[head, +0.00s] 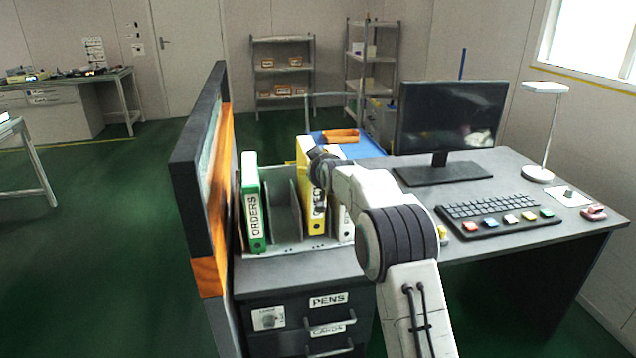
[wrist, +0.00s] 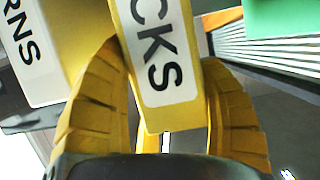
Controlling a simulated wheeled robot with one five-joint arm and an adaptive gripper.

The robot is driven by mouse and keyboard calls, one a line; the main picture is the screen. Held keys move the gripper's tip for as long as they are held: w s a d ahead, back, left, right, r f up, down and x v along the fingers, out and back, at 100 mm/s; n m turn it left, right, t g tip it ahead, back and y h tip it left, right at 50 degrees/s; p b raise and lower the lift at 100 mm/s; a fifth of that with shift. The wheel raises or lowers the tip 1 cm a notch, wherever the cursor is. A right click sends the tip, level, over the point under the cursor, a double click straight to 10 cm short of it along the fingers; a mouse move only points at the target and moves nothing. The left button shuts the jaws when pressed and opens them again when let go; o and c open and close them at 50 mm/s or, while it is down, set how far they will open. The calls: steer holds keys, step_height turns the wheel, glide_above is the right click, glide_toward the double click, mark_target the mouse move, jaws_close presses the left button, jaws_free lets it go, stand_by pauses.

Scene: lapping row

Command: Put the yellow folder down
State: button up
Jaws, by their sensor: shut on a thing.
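The yellow folder (head: 308,190) stands upright in the grey file rack (head: 285,237) on the desk. I cannot tell whether its lower edge touches the rack floor. My gripper (head: 319,186) is at its spine, partly hidden by my own wrist. In the wrist view, my gripper (wrist: 160,62) has one yellow finger on each side of the yellow folder (wrist: 148,110) and is shut on it. Its label ends in "CKS". A pale folder (head: 345,222) stands just to the right. A neighbouring folder's label (wrist: 28,45) ending in "RNS" shows at left in the wrist view.
A green folder (head: 252,205) labelled ORDERS stands at the rack's left end, with grey dividers and a gap to its right. An orange-edged partition (head: 212,190) rises left of the rack. A monitor (head: 450,118), keyboard (head: 492,212) and lamp (head: 541,130) are on the right.

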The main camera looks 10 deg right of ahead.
steer(key=shift+f+b, duration=0.35)
steer(key=shift+f, duration=1.4)
steer(key=o, duration=1.3)
steer(key=shift+f, duration=0.1)
